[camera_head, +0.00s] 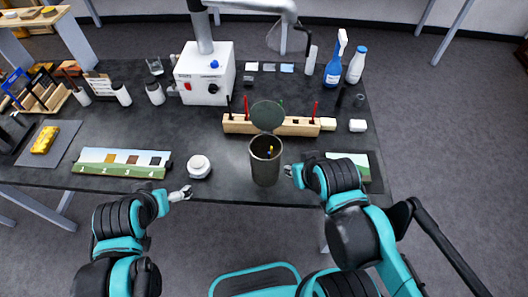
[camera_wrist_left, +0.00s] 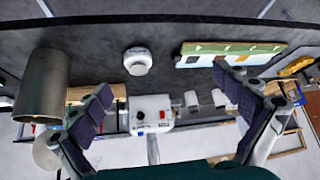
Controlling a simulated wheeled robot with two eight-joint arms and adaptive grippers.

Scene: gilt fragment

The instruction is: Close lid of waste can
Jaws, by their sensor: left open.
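The grey metal waste can (camera_head: 265,165) stands upright near the table's front edge. Its round lid (camera_head: 268,115) is open, tipped up at the back of the rim, and small items show inside. In the left wrist view, which is upside down, the can (camera_wrist_left: 42,85) is at the left with its lid (camera_wrist_left: 46,150) below. My left gripper (camera_head: 181,193) is open and empty at the front edge, left of the can; its spread fingers also show in the wrist view (camera_wrist_left: 162,80). My right gripper (camera_head: 290,171) is close to the can's right side; its fingers are too small to read.
A white round container (camera_head: 199,167) stands between my left gripper and the can. A wooden tool block (camera_head: 235,125) lies behind the can, and a white machine (camera_head: 205,75) stands farther back. A pigment board (camera_head: 120,162) lies left and a picture panel (camera_head: 357,165) right.

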